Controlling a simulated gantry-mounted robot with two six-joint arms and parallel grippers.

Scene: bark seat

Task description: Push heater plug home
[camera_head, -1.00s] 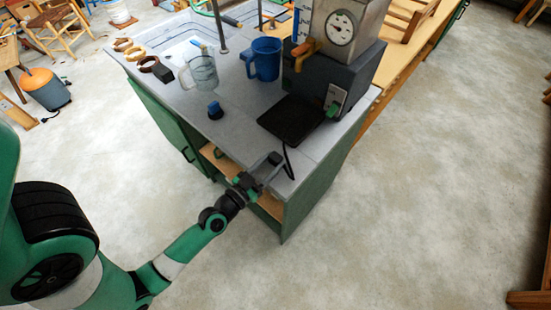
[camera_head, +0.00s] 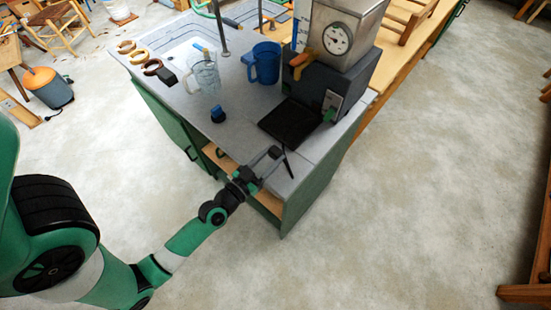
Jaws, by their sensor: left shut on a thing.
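The heater (camera_head: 320,85) is a dark grey box under a steel tank with a round dial, on the grey bench top. A small panel with a green part (camera_head: 331,104) is on its front. A black cord (camera_head: 288,162) comes from beneath the black tray and reaches the bench's front edge. My left gripper (camera_head: 272,160) is at that edge beside the cord, shut on what seems to be the heater plug, which is too small and covered to make out. The socket cannot be made out. My right gripper is not in view.
A black tray (camera_head: 290,122) lies before the heater. An open wooden shelf (camera_head: 222,160) is under the front edge.

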